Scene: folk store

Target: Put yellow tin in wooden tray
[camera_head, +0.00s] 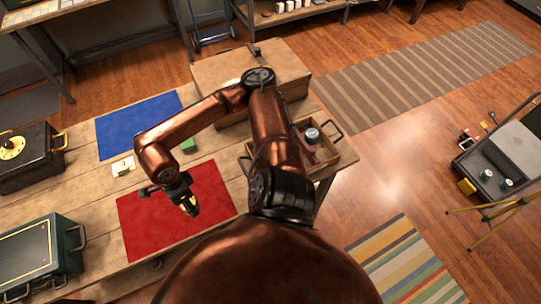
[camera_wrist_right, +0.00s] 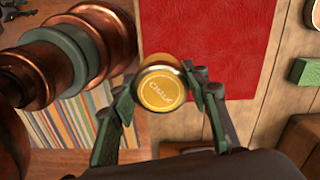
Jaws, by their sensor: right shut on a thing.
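The yellow tin (camera_wrist_right: 163,90), its lid marked "CHALK", sits between the fingers of my right gripper (camera_wrist_right: 160,80) in the wrist view. The gripper is shut on it. In the head view my right gripper (camera_head: 188,201) hangs over the red mat (camera_head: 150,222), with a bit of the yellow tin (camera_head: 194,211) showing at its tip. The gap between tin and mat is hard to judge. The wooden tray (camera_head: 325,165) is at the table's right end, partly hidden by my arm, with a blue-capped bottle (camera_head: 312,135) in it. My left gripper is not in view.
A large wooden box (camera_head: 215,70) stands behind the tray. A green block (camera_head: 188,145) and a small white item (camera_head: 123,166) lie near the blue mat (camera_head: 140,122). Dark cases (camera_head: 40,258) fill the table's left side.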

